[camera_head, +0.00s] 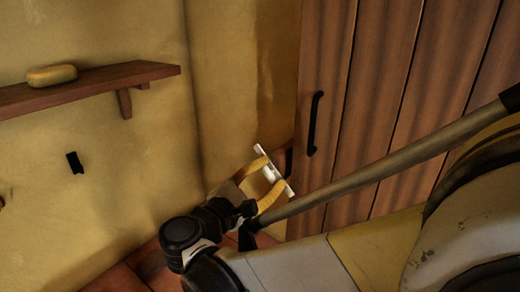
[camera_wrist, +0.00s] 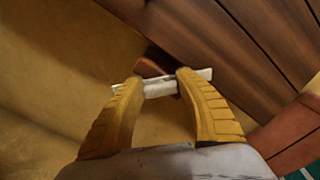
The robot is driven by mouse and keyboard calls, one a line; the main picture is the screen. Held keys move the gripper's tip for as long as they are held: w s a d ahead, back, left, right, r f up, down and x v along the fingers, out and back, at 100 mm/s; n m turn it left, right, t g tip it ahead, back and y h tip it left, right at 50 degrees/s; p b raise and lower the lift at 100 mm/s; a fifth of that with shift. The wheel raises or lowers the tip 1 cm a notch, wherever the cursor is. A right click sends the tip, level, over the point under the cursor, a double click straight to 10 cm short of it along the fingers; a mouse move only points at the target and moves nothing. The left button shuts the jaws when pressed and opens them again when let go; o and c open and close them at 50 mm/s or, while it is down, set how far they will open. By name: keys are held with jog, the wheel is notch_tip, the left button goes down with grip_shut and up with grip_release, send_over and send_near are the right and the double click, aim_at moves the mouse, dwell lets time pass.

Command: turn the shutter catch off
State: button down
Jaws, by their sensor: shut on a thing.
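A white bar with a thicker middle, which I take to be the shutter catch (camera_head: 272,170), is near the wall corner beside the plank door. It also shows in the wrist view (camera_wrist: 160,87), in front of a dark brown block. My gripper (camera_head: 266,181) has its two yellow fingers closed on the middle of the catch, one on each side, as the wrist view (camera_wrist: 158,86) shows. The bar's ends stick out past the fingers. Its mount behind is partly hidden.
A brown plank door (camera_head: 385,100) with a black handle (camera_head: 314,123) stands at the right. A wooden shelf (camera_head: 100,83) holding a yellowish block (camera_head: 52,75) juts from the left wall. A small black piece (camera_head: 75,162) is on the wall below it.

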jog(key=m, duration=0.4)
jog(key=shift+f+m+b, duration=0.1)
jog(key=shift+m+b, duration=0.2)
jog(key=shift+m, duration=2.2)
jog(key=c, duration=0.8)
grip_release()
jog(key=shift+d, duration=0.1)
